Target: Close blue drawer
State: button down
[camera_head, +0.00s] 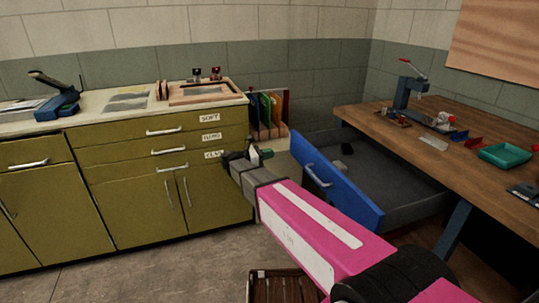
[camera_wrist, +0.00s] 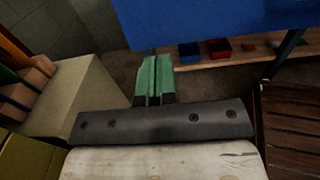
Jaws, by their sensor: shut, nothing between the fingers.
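The blue drawer (camera_head: 335,185) stands pulled open under the wooden workbench at the right in the head view. Its blue front with a curved handle (camera_head: 317,176) faces left, and its grey inside shows behind, with a small dark item in it. In the wrist view the blue front (camera_wrist: 220,22) fills the upper right, beyond my fingers. My gripper (camera_head: 252,155) is in front of the drawer and left of its handle, apart from it as far as I can see. In the wrist view my green gripper fingers (camera_wrist: 154,78) are shut together and empty.
Olive cabinets (camera_head: 160,190) with labelled drawers stand at the left. A rack of coloured folders (camera_head: 268,112) stands between them and the drawer. The workbench (camera_head: 450,140) holds a press and a teal tray (camera_head: 505,155). A slatted brown crate (camera_head: 282,287) sits on the floor below my arm.

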aim_at(296, 149)
jog(key=x, duration=1)
jog(key=shift+d, duration=0.2)
jog(key=shift+d, duration=0.1)
jog(key=x, duration=2.9)
jog(key=shift+w+d+f, duration=0.1)
jog(key=shift+w+d, duration=0.05)
jog(key=shift+d, duration=0.15)
